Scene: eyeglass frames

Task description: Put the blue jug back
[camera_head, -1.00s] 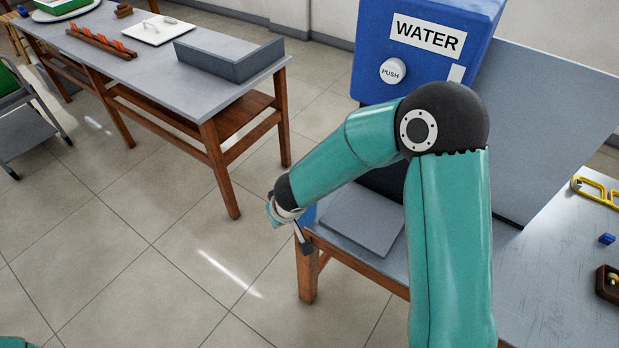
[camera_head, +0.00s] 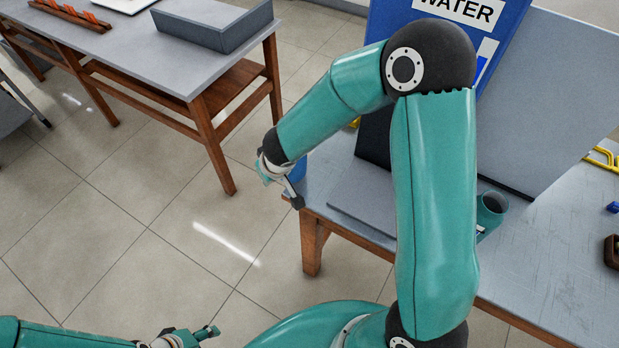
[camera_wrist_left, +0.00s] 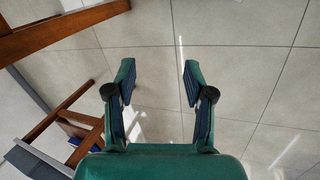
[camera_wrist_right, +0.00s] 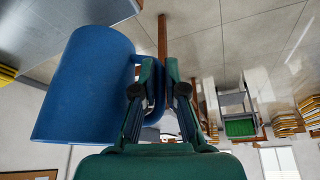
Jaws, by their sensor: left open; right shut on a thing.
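The blue jug (camera_wrist_right: 85,85) fills the left of the right wrist view, with its handle between my right fingers. My right gripper (camera_wrist_right: 160,80) is shut on that handle. In the head view my right gripper (camera_head: 290,193) is at the left front corner of the near bench; only a sliver of the blue jug (camera_head: 299,171) shows behind it. The blue water dispenser (camera_head: 405,22), lettered WATER, stands on this bench, partly hidden by my right arm. My left gripper (camera_head: 205,334) is open and empty at the bottom, over floor; it also shows in the left wrist view (camera_wrist_left: 155,75).
A dark grey flat slab (camera_head: 362,210) lies on the bench before the dispenser. A teal cup-like vessel (camera_head: 492,206) stands right of my arm. A wooden table (camera_head: 190,55) with a grey open box (camera_head: 215,25) is at the upper left. Tiled floor lies between.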

